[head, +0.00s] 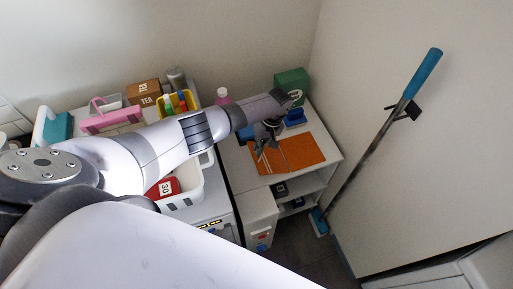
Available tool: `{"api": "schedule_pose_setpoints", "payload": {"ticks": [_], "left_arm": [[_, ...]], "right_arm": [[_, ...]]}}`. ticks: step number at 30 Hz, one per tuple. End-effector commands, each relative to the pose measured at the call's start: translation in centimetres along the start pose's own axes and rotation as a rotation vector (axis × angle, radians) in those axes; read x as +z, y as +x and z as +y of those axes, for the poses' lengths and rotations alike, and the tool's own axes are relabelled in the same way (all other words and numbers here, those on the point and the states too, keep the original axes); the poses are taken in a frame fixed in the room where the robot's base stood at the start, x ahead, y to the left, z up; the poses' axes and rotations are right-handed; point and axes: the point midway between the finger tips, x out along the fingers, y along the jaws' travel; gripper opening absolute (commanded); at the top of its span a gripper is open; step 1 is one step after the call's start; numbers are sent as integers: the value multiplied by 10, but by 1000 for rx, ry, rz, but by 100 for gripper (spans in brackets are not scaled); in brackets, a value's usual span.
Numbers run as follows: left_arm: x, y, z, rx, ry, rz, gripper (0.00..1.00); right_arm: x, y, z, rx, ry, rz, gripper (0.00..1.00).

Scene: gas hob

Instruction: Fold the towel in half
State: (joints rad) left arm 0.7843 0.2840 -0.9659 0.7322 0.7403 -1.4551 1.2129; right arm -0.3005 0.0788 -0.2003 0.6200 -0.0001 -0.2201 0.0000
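An orange towel (303,151) lies on the white top of a low cabinet. It looks flat, with pale stripes near its left end and a dark line across it. My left arm reaches in from the left, and its gripper (268,142) is over the towel's left, far part. The gripper covers a bit of the towel. Its fingers are small and dark here, so I cannot tell whether they are open, shut or touching the cloth. My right gripper is not in view.
A blue item (295,117) and a green box (292,82) stand behind the towel. A white basket (187,200) with a red item is to the left. A blue-handled mop (372,135) leans on the right wall. The cabinet's front edge is close to the towel.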

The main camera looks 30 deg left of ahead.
Motion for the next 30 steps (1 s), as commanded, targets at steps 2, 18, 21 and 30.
{"api": "schedule_pose_setpoints", "payload": {"ticks": [2,18,21,30], "left_arm": [[1,-3,4,7,2,1,2],[0,-2,3,5,1,2,25],[0,-3,3,5,1,2,25],[0,-42,4,11,2,4,25]], "right_arm": [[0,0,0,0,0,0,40],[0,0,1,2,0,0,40],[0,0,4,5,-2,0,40],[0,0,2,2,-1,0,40]]}}
